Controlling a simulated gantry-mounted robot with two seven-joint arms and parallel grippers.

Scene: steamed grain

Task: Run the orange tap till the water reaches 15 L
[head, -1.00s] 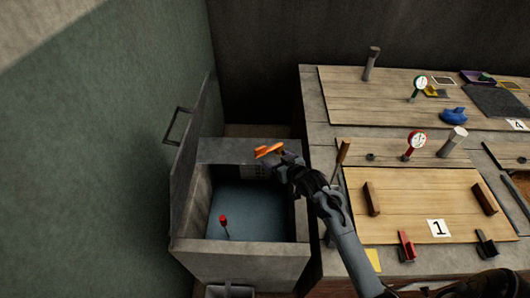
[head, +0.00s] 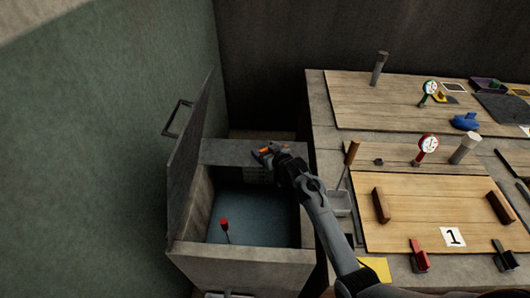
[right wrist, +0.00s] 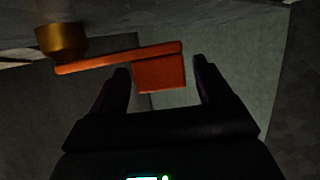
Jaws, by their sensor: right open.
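The orange tap (head: 264,151) is at the far rim of the grey tank (head: 240,258), mostly covered by my right gripper (head: 268,153) in the head view. In the right wrist view the orange tap (right wrist: 160,73) shows as a long bar with a block, beside a brass fitting (right wrist: 62,42). The open fingers of my right gripper (right wrist: 162,80) stand either side of the block; I cannot tell whether they touch it. The tank has a blue-grey floor or water surface (head: 258,212). Marks on its far inner wall (head: 258,175) are too small to read. My left gripper is out of view.
A red-topped rod (head: 224,225) stands in the tank. The tank's raised lid (head: 188,150) is on the left, close to the green wall. A worktable (head: 320,135) with boards, a red dial (head: 428,143) and a green dial (head: 430,88) stands on the right.

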